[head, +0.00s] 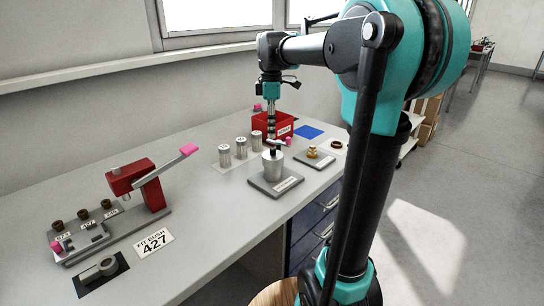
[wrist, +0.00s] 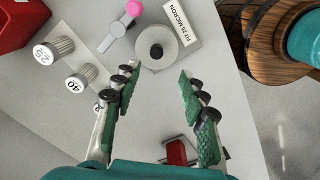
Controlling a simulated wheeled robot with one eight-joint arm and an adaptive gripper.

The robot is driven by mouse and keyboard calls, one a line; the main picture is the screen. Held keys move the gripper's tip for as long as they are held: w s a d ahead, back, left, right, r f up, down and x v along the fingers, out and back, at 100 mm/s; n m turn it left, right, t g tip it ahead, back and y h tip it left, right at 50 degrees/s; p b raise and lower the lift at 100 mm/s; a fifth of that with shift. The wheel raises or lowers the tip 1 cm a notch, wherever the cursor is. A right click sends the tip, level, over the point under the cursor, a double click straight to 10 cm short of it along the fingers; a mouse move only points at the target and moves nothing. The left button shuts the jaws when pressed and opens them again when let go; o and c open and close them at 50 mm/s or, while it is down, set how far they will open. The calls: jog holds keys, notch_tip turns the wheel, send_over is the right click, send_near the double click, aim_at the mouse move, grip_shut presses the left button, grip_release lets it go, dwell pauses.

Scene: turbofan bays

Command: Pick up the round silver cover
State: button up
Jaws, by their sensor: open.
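The round silver cover (head: 272,160) tops a silver cylinder on a grey base plate (head: 290,182) on the bench. In the wrist view the cover (wrist: 147,42) is a pale disc with a dark centre, beside a label reading FIT 25 MICRON (wrist: 181,30). My gripper (head: 271,138) points down just above it in the head view. In the wrist view my gripper (wrist: 157,78) is open and empty, its two green-padded fingers apart, with the cover beyond the fingertips.
A grey lever with a pink knob (wrist: 134,8) is close beside the cover. Several numbered silver cylinders (head: 241,148) stand to the left, a red bin (head: 265,122) behind. A red lever press (head: 140,185) stands farther left.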

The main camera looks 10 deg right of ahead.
aim_at(273, 156)
notch_tip(273, 156, down, 3)
jog(key=shift+r, duration=0.1)
jog(key=shift+w+d+f, duration=0.1)
jog(key=shift+d+f, duration=0.05)
jog(key=shift+f, duration=0.75)
jog(key=shift+w+d+f, duration=0.1)
jog(key=shift+f, duration=0.75)
jog(key=shift+w+d+f, duration=0.1)
jog(key=shift+d+f, duration=0.05)
jog(key=shift+f, duration=0.75)
grip_shut()
